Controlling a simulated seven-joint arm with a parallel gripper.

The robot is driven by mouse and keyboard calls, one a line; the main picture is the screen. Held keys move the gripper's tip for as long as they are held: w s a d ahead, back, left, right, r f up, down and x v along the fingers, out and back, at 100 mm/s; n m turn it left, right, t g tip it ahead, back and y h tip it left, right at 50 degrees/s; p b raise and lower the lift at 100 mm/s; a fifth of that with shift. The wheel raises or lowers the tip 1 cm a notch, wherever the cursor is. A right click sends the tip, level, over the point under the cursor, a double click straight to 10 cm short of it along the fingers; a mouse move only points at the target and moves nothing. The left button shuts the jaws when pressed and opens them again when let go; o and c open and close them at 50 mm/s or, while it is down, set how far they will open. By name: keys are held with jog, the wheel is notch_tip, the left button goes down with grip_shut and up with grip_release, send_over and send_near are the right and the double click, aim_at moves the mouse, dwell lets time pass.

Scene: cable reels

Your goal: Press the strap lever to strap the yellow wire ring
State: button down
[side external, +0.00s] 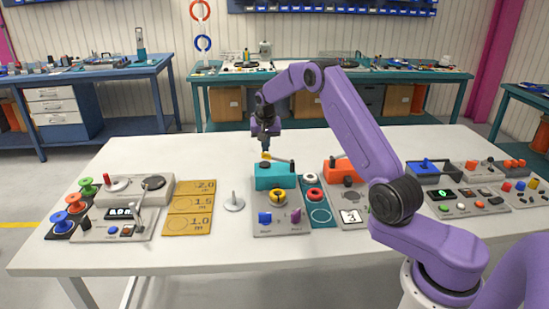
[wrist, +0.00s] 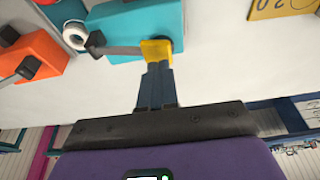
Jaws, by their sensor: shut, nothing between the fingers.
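The teal strapping unit (side external: 275,178) stands mid-table on a grey base. Its strap lever (side external: 281,160) runs nearly level across the top to a dark knob at the right. The yellow wire ring (side external: 278,196) lies in front of the teal block, around a dark centre. My gripper (side external: 266,152) is shut and points down at the lever's left end. In the wrist view my gripper (wrist: 157,60) ends at a yellow piece over the teal block (wrist: 125,18); the lever (wrist: 120,50) reaches left to its knob (wrist: 95,40). I cannot tell whether the fingers touch the lever.
An orange unit (side external: 343,171) with its own lever stands to the right, with red and white rings between. A blue button (side external: 265,217) and a purple knob (side external: 296,214) sit in front. A pale spindle (side external: 234,203) and yellow length plates (side external: 190,208) stand left.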

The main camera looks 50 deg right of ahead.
aim_at(266, 156)
jog(key=shift+f, duration=3.25)
jog(key=shift+r, duration=0.1)
notch_tip(266, 156, up, 12)
